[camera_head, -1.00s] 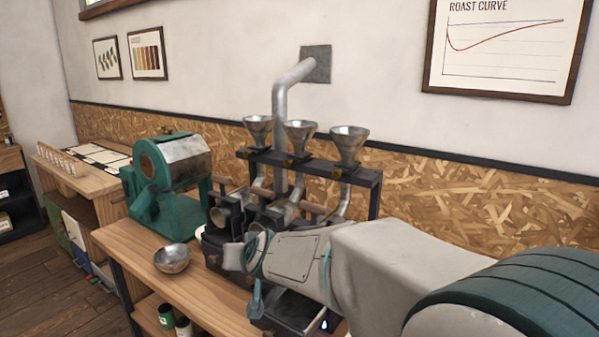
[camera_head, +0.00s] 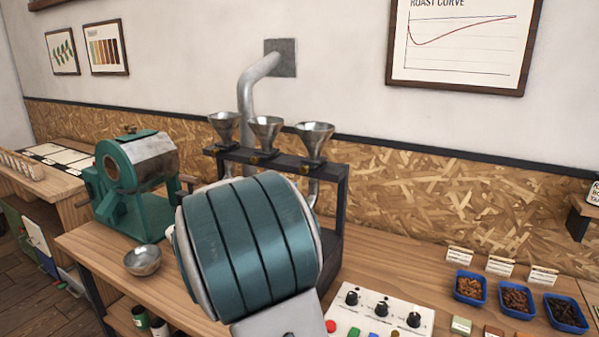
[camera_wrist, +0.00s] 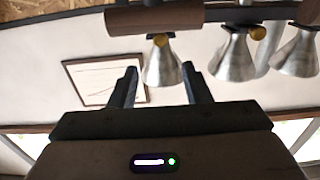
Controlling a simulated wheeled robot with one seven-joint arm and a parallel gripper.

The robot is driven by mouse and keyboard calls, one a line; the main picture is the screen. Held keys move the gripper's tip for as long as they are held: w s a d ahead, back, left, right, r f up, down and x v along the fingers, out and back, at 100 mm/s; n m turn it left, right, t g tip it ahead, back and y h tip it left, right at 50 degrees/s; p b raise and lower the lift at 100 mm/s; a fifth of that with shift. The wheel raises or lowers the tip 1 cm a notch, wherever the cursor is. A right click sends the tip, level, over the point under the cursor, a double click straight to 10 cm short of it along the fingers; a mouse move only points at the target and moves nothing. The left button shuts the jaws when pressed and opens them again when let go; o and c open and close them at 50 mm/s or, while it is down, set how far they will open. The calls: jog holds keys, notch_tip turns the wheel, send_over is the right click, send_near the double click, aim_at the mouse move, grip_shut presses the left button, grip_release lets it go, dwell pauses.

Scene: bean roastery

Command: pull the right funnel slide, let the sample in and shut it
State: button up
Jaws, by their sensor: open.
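Three metal funnels stand in a dark rack (camera_head: 342,190) in the head view: the right funnel (camera_head: 315,140), the middle funnel (camera_head: 265,130) and the left funnel (camera_head: 223,126). The wrist view is upside down. There the right funnel (camera_wrist: 162,68) shows beyond and between the fingers of my gripper (camera_wrist: 163,84), with a brass knob (camera_wrist: 160,40) at its narrow end. My gripper is open, with nothing between its fingers. It is hidden behind my arm in the head view, as are the parts below the funnels.
A green roaster (camera_head: 135,180) and a metal bowl (camera_head: 143,260) stand left. A control panel (camera_head: 400,318) and blue bean trays (camera_head: 515,298) are right.

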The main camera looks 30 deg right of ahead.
aim_at(303, 170)
jog(key=p+x, duration=0.1)
jog(key=x, duration=0.9)
jog(key=shift+w+d, duration=0.25)
jog(key=shift+d, duration=0.05)
grip_shut()
